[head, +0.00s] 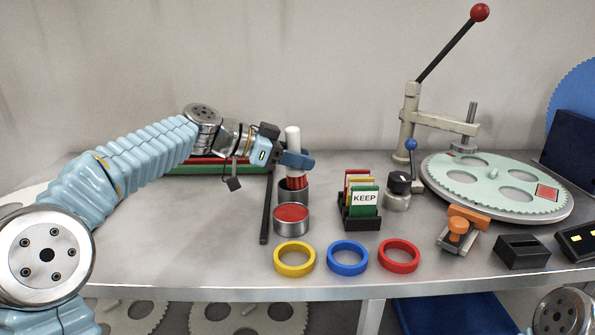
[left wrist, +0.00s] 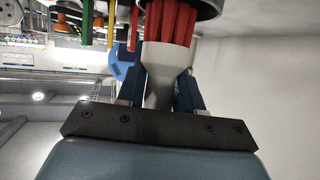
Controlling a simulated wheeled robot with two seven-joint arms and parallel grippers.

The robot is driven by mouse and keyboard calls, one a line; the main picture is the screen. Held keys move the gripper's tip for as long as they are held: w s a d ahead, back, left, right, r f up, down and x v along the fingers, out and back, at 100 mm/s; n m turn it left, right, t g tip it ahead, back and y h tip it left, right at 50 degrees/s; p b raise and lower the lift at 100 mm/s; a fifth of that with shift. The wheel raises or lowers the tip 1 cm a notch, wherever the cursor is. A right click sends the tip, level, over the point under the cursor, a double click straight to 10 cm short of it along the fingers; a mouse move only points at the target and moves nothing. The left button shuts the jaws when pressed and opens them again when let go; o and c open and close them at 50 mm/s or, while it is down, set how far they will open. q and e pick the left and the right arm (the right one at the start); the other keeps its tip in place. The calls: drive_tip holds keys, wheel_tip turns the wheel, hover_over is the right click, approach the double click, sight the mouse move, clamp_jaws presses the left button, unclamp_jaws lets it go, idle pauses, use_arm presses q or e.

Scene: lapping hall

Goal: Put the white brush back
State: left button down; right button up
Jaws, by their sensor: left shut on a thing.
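The white brush (head: 292,138) stands upright with its red bristles (head: 298,183) pointing down. My left gripper (head: 296,159) is shut on its white handle. The bristle tips are at the mouth of a dark metal cup (head: 293,195); how far they reach inside is hard to tell. In the left wrist view the white handle (left wrist: 163,65) sits between the two blue fingers (left wrist: 160,92), with the red bristles (left wrist: 172,22) at the cup's rim (left wrist: 207,9). My right gripper is not in view.
A tin with a red top (head: 292,213) stands just in front of the cup. A black bar (head: 267,205) lies left of it. A card rack (head: 358,221), a black-knobbed cylinder (head: 397,198) and a toothed plate (head: 440,180) are to the right. Coloured rings (head: 347,273) lie along the front.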

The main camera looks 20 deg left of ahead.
use_arm(q)
drive_tip(key=c, duration=1)
unclamp_jaws()
wheel_tip(320, 180, down, 3)
drive_tip(key=shift+a+r+g, duration=0.1)
drive_tip(key=shift+a+g, duration=0.05)
drive_tip(key=shift+g, duration=0.15)
drive_tip(key=shift+o, duration=1.1)
drive_tip(key=shift+w+a+f, duration=0.1)
drive_tip(key=shift+w+f, duration=0.1)
drive_tip(key=shift+w, duration=0.1)
drive_tip(key=shift+r, duration=0.15)
drive_tip(key=shift+s+r, duration=0.1)
drive_tip(key=shift+r, duration=0.15)
drive_tip(key=shift+r, duration=0.1)
drive_tip(key=v, duration=1.1)
drive_tip(key=shift+s+a+r+b, duration=0.15)
drive_tip(key=shift+s+r+b, duration=0.15)
drive_tip(key=shift+b, duration=0.1)
